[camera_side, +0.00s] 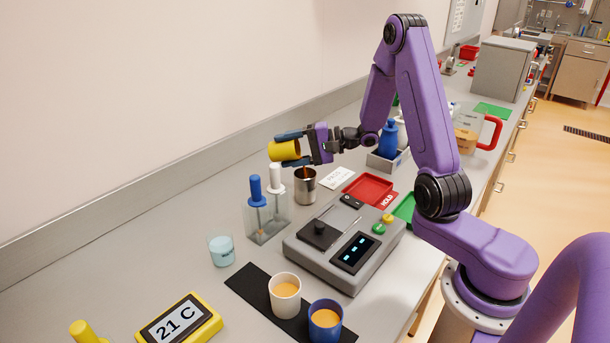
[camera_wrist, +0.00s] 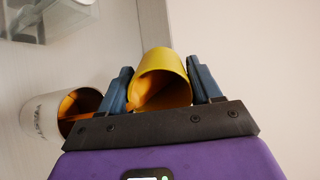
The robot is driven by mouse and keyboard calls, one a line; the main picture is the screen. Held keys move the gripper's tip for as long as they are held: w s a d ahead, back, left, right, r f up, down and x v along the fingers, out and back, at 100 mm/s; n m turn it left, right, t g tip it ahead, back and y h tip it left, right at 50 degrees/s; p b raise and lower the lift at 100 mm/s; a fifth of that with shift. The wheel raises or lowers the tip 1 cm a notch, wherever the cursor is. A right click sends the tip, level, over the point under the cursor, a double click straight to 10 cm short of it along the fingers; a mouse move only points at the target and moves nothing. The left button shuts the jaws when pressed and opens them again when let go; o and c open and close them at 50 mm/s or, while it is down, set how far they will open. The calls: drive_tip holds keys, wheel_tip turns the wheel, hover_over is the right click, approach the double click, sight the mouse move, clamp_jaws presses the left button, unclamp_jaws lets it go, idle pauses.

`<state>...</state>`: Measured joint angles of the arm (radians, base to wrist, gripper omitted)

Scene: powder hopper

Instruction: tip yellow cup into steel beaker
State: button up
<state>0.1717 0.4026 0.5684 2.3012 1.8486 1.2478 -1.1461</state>
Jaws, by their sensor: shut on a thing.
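The yellow cup (camera_side: 284,151) is held on its side above and slightly left of the steel beaker (camera_side: 305,187) in the side view. My gripper (camera_side: 291,148) is shut on the cup, with a dark blue finger on either side. Orange powder shows between the cup's mouth and the beaker. In the wrist view the cup (camera_wrist: 160,82) sits between the two fingers, with orange powder along its inner wall. The beaker (camera_wrist: 45,115) stands at the left there, with orange powder inside it. The beaker is upright on the bench.
A clear holder (camera_side: 267,219) with blue- and white-handled tools stands left of the beaker. A grey scale (camera_side: 343,244) is in front. A white cup (camera_side: 285,297) and a blue cup (camera_side: 325,321), both with orange contents, stand on a black mat. A red tray (camera_side: 370,187) lies to the right.

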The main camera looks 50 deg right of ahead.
drive_tip(key=shift+s+d+r+t+y, duration=0.1)
drive_tip(key=shift+s+d+t+y, duration=0.1)
drive_tip(key=shift+s+t+y, duration=0.15)
idle(0.4)
drive_tip(key=shift+r+t+y, duration=0.15)
drive_tip(key=shift+t+y, duration=0.3)
drive_tip(key=shift+t, duration=0.3)
idle(0.7)
drive_tip(key=shift+w+a+g+h, duration=0.1)
drive_tip(key=shift+g+h, duration=0.4)
drive_tip(key=shift+g, duration=0.2)
drive_tip(key=shift+w+a+f+g+h, duration=0.3)
drive_tip(key=shift+w+g+h, duration=0.2)
drive_tip(key=shift+g, duration=0.2)
drive_tip(key=shift+f+g, duration=0.1)
drive_tip(key=shift+g, duration=0.2)
